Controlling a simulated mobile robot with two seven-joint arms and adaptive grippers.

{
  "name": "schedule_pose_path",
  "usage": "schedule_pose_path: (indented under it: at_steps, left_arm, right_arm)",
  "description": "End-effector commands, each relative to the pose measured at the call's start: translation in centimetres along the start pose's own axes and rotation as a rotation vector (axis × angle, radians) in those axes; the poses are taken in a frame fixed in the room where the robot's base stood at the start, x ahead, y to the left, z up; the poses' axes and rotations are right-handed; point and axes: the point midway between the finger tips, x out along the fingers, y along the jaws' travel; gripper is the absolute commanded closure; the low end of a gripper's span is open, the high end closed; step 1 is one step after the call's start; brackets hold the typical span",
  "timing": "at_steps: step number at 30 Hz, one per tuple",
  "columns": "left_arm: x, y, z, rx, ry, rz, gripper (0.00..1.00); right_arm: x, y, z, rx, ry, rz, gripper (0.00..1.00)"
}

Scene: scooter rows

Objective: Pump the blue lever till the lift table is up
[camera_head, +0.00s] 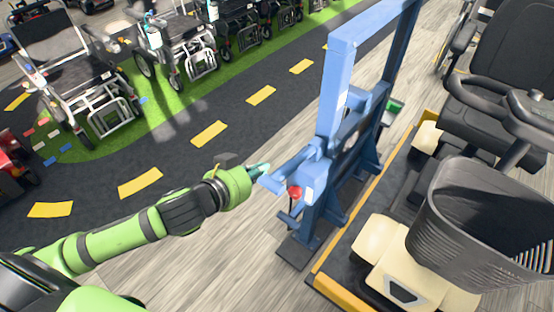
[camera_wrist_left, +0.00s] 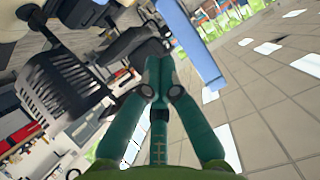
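The blue lever (camera_head: 288,176) sticks out to the left from the blue lift frame (camera_head: 340,75), beside a red knob (camera_head: 294,192). The lift table (camera_head: 334,284) is a dark platform with a yellow edge, low near the floor, with a scooter on it. My left gripper (camera_head: 262,169) is at the lever's outer end; I cannot tell if they touch. In the left wrist view, the teal fingers (camera_wrist_left: 157,62) come together at the tips, with no lever seen between them. The blue frame also shows there (camera_wrist_left: 190,42). My right gripper is not in view.
The scooter's dark basket (camera_head: 480,225) and black seat (camera_head: 512,65) stand right of the frame. Several wheelchairs (camera_head: 75,75) stand on green flooring at the upper left. The wood-look floor (camera_head: 225,265) left of the lift is clear.

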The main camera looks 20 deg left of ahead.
Motion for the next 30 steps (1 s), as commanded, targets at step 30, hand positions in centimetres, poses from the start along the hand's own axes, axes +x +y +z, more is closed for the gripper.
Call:
schedule_pose_path:
  at_steps: [30]
  left_arm:
    - [10.3, 0.0, 0.5, -0.001, -0.005, -0.001, 1.00]
  right_arm:
    - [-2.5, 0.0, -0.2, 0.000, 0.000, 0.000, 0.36]
